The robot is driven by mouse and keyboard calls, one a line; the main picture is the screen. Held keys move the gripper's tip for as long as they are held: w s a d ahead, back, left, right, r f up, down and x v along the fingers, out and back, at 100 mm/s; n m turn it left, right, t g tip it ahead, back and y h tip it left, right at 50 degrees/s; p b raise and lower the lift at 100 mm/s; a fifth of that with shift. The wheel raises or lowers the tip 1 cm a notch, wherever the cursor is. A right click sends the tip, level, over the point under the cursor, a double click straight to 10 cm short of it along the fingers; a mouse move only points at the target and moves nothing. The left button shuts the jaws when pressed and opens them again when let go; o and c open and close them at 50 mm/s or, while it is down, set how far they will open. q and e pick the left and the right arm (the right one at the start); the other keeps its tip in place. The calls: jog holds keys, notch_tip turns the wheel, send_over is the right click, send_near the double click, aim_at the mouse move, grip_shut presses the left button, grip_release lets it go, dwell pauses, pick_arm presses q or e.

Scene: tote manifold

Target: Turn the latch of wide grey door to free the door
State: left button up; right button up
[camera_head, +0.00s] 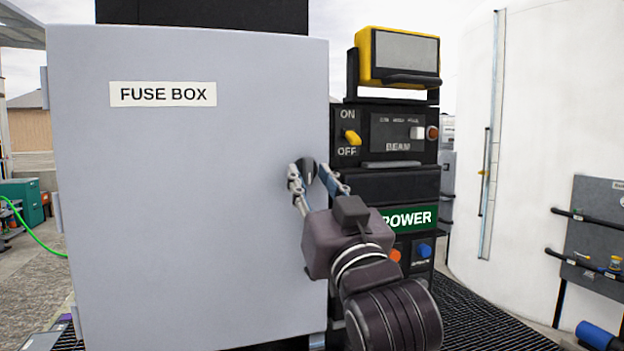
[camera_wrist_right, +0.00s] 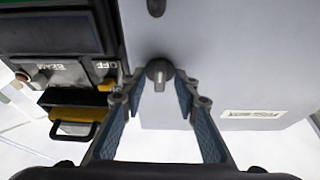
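The wide grey door (camera_head: 190,220) of the fuse box fills the left half of the head view and is closed. Its latch (camera_head: 309,171) is a small dark round knob near the door's right edge. In the right wrist view the latch (camera_wrist_right: 159,73) shows a grey handle bar pointing between my fingers. My right gripper (camera_head: 320,178) is open at the latch, one finger on each side. In the wrist view a gap shows between the fingers (camera_wrist_right: 160,90) and the latch handle. My left gripper is not in view.
Right of the door stands a black control panel (camera_head: 386,186) with an ON/OFF switch (camera_head: 352,137), a POWER label and buttons. A yellow lamp (camera_head: 398,56) sits above it. A white tank (camera_head: 535,130) stands further right. A dark grated floor lies below.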

jog(key=v, duration=1.2)
